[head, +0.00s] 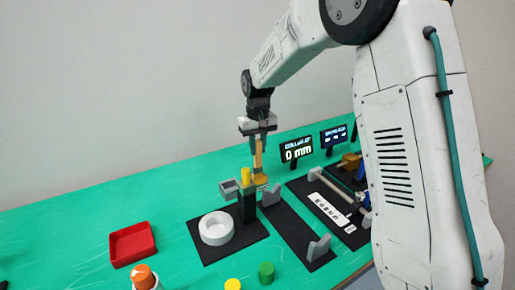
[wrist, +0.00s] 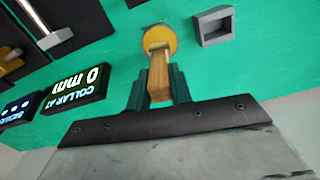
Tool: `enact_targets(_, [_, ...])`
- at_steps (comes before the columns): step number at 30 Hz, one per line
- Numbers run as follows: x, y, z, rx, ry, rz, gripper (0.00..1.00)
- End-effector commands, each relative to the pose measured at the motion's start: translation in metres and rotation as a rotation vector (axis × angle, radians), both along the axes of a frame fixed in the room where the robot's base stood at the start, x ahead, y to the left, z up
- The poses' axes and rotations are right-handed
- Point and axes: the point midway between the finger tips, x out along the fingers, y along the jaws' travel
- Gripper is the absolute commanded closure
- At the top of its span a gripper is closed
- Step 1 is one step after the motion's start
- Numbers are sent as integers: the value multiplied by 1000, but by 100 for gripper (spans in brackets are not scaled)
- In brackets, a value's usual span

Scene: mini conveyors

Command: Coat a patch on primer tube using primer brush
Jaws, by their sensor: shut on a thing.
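My gripper (head: 258,140) is shut on the wooden handle of what looks like the primer brush (head: 258,155), which hangs downward. In the wrist view my gripper's dark green fingers (wrist: 158,88) clasp the handle (wrist: 159,75), and its far end meets or overlaps a round yellow thing (wrist: 161,40). In the head view the brush's lower end is by a yellow-topped dark post (head: 246,208); contact cannot be told. A pale grey tube (head: 337,188) lies on the right black mat; I cannot tell if it is the primer tube.
A small grey open box (head: 229,189) sits beside the post. A white ring (head: 215,229) is on the left mat, and grey cradles (head: 319,247) stand on the middle mat. A collar display (head: 296,149) reads 0 mm.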

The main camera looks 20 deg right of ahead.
Motion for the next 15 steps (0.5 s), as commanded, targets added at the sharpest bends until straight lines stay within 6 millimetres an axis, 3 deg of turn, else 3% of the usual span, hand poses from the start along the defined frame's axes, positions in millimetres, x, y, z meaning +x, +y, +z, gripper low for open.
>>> enact_targets(15, [1, 0, 44, 0, -4, 0, 100])
